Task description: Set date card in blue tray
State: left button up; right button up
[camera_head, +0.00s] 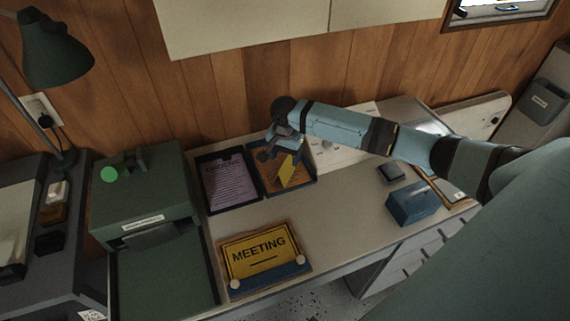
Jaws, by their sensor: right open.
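A yellow card (287,172), likely the date card, lies tilted on an orange-brown sheet in the blue tray (293,190) near the back of the desk. Any print on the card is too small to read. My right gripper (268,154) is open over the back left part of this tray, close to the card. I cannot tell whether a finger touches the card. The gripper and wrist hide part of the tray's back edge. My left gripper is not in view.
A dark tray with a lilac printed sheet (226,182) sits directly left. A yellow MEETING sign (261,256) lies in front. A blue box (411,204) and small dark block (391,172) stand right. A green machine (145,195) and lamp (55,50) are left. The middle desk is clear.

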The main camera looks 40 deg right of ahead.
aim_at(285, 160)
notch_tip(285, 160, up, 6)
jog(key=shift+r, duration=0.2)
dwell(0.5)
